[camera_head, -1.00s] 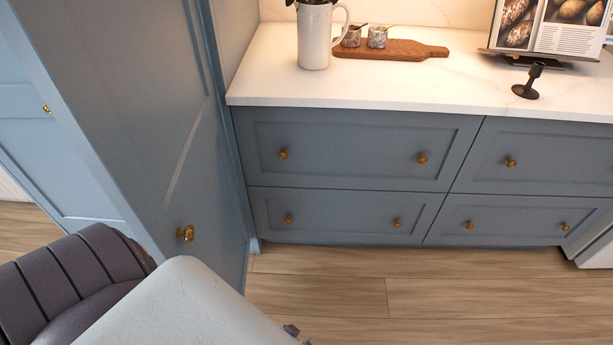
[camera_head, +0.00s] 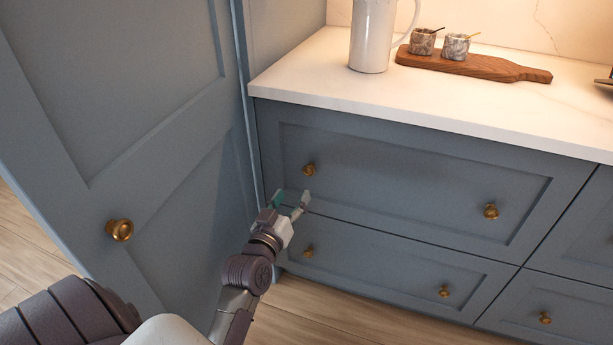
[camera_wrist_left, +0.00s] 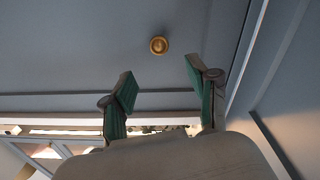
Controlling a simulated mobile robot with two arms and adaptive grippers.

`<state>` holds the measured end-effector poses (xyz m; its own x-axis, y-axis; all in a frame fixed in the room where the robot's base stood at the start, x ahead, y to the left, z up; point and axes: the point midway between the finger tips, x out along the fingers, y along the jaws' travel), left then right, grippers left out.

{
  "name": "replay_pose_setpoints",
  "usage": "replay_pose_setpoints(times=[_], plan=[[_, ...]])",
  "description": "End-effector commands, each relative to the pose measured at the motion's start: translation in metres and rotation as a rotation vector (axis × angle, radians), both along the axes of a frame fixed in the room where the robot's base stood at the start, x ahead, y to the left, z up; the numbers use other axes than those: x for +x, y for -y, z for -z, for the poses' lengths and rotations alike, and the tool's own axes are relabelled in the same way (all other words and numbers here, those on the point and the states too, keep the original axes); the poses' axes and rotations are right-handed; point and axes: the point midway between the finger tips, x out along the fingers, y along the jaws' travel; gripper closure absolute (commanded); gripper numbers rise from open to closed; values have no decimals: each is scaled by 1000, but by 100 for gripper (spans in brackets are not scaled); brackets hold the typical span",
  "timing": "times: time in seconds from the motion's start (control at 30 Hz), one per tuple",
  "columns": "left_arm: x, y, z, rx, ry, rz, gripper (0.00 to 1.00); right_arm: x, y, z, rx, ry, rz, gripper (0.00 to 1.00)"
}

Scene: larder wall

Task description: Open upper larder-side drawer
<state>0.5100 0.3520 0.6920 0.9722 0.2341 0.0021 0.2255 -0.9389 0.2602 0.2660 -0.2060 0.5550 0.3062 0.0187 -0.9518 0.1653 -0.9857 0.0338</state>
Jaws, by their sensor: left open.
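The upper larder-side drawer (camera_head: 400,185) is blue-grey with a recessed panel and two brass knobs, and it is shut. Its left knob (camera_head: 309,170) is bare, and its right knob (camera_head: 491,211) is also untouched. My left gripper (camera_head: 291,200) is open and empty, just below the left knob in the head view. In the left wrist view the green-padded fingers (camera_wrist_left: 157,85) are spread apart, with a round brass knob (camera_wrist_left: 158,45) beyond their tips. My right gripper is in neither view.
A tall larder door (camera_head: 120,130) with a brass knob (camera_head: 120,230) stands close on the left. The lower drawer (camera_head: 380,260) is shut. The white counter (camera_head: 430,105) above carries a white jug (camera_head: 371,40) and a wooden board (camera_head: 480,66) with two small jars.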

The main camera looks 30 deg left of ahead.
Motion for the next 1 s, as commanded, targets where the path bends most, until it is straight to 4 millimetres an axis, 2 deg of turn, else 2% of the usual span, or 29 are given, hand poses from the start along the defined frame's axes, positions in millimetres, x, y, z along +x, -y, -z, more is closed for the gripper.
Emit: replay_pose_setpoints(times=[0.03,0.2,0.43,0.6,0.9,0.93,1.0], plan=[[13,-3,0,0,4,0,41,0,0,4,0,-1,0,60],[49,-12,1,-1,2,-1,41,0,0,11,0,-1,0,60],[86,-21,2,1,0,0,41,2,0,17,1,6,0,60],[98,-24,2,0,-2,0,41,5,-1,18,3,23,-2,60],[100,-24,1,0,-2,0,41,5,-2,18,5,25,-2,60],[100,-24,1,0,-2,0,42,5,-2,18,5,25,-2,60],[100,-24,1,1,-2,1,54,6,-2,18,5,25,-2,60]])
